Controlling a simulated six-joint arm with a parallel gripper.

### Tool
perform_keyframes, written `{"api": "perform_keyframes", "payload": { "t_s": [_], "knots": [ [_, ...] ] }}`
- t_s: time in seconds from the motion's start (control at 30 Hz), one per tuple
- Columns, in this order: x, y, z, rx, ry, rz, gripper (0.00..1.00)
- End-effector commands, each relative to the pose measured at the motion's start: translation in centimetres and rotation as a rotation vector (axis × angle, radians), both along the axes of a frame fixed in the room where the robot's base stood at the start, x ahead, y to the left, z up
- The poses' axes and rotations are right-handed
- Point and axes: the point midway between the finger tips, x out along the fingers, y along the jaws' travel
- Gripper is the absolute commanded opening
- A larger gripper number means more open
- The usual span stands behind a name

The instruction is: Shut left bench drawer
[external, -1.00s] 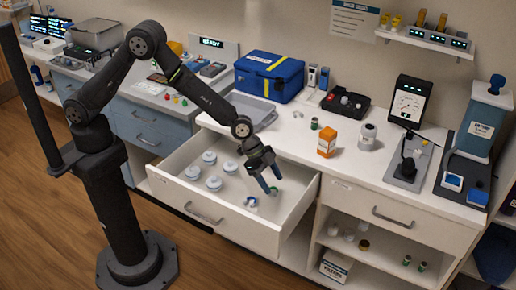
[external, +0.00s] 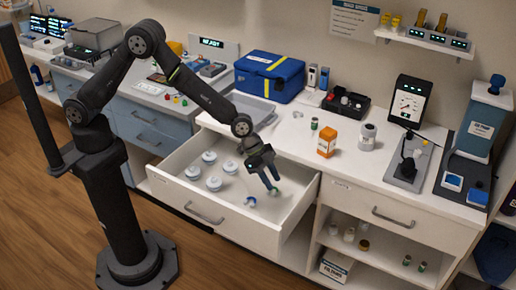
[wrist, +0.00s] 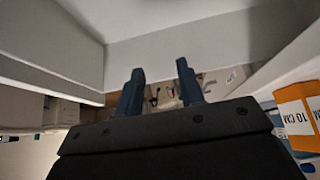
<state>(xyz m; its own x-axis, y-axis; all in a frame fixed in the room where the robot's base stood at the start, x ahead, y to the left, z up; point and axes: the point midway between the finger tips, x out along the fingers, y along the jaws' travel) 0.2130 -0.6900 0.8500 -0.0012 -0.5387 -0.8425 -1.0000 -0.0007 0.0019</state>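The left bench drawer (external: 205,209) is a white drawer pulled well out from the white bench, with a metal handle (external: 204,213) on its front. Several pale lidded jars (external: 193,172) stand in its left half. A small blue-and-white item (external: 250,201) lies near the front inside. My gripper (external: 271,189) hangs over the drawer's right half, fingers pointing down. Its two blue fingers (wrist: 160,88) are apart with nothing clearly held between them. A small green item (external: 274,191) shows at the fingertips; I cannot tell whether they touch it.
An orange box (external: 327,141) and a white jar (external: 367,136) stand on the bench right of the drawer. A blue case (external: 269,77) and a grey tray (external: 250,107) are behind it. A closed drawer (external: 392,216) sits above open shelves at right. Wooden floor lies clear in front.

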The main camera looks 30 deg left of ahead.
Motion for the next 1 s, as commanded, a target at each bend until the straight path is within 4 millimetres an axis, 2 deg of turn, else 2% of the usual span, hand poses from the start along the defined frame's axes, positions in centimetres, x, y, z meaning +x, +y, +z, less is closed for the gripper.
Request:
{"api": "perform_keyframes", "payload": {
  "t_s": [0.03,0.17,0.3,0.33,0.53,0.7,0.8,0.9,1.0],
  "knots": [
    [0.0,-0.1,1.2,-0.006,-0.003,-0.001,0.25],
    [0.1,-0.1,5.5,-0.009,-0.005,-0.002,0.00],
    [-0.1,-0.1,11.5,-0.007,-0.007,-0.005,0.00],
    [-2.6,0.4,10.0,0.040,-0.018,-0.063,0.00],
    [-12.0,3.9,7.6,0.237,-0.125,-0.350,0.00],
    [-19.5,9.0,6.2,0.441,-0.268,-0.629,0.00],
    [-23.1,12.6,5.9,0.569,-0.383,-0.798,0.00],
    [-25.8,16.1,6.1,0.694,-0.514,-0.952,0.00],
    [-27.7,19.0,6.8,0.802,-0.648,-1.076,0.00]
  ]
}}
